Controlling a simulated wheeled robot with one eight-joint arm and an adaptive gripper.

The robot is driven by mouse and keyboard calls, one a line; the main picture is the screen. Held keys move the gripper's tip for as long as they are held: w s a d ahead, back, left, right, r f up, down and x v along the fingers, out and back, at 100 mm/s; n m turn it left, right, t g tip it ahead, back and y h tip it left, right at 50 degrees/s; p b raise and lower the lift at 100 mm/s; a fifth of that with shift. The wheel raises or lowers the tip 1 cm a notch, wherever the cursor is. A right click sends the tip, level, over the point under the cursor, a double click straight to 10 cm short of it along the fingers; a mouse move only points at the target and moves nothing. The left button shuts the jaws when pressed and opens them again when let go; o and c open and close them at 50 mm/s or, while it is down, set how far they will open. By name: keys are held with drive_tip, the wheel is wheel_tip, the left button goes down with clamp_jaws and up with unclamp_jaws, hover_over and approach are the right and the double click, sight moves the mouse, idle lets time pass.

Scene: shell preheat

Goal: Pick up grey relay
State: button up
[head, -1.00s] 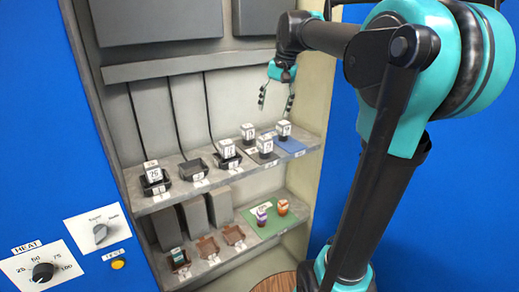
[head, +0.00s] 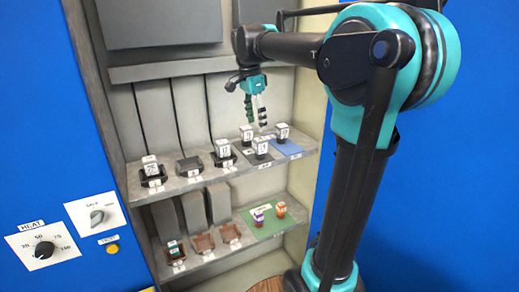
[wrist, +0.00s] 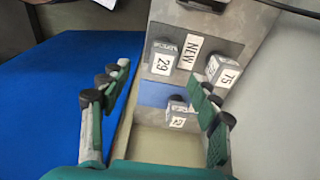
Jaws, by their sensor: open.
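Several relays with dark or grey bodies and white numbered tops stand on the upper shelf; I cannot tell for sure which one is the grey relay. In the wrist view, a grey-bodied relay marked 29 (wrist: 162,58) and another marked 75 (wrist: 223,70) stand on either side of a NEW label. A third relay (wrist: 177,112) stands on the blue mat, between my fingers in the picture. In the head view my gripper (head: 256,115) hangs above the relays (head: 247,135), (head: 262,149) and (head: 282,132), fingers pointing down. It is open and empty.
Black sockets line the upper shelf's left part, one empty (head: 189,166). The lower shelf holds brown trays (head: 202,244) and a green mat (head: 266,228) with two small coloured parts. The cabinet's side wall (head: 313,110) rises close on the right.

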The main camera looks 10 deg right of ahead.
sight(259, 140)
drive_tip(key=f, duration=0.4)
drive_tip(key=d+f, duration=0.1)
drive_tip(key=f, duration=0.2)
drive_tip(key=shift+w, duration=0.2)
drive_tip(key=f, duration=0.2)
drive_tip(key=w+f, duration=0.1)
drive_tip(key=f, duration=0.1)
drive_tip(key=shift+d, duration=0.4)
drive_tip(key=shift+d+f, duration=0.1)
drive_tip(key=shift+f, duration=0.4)
drive_tip(key=shift+c, duration=0.6)
drive_tip(key=c, duration=1.2)
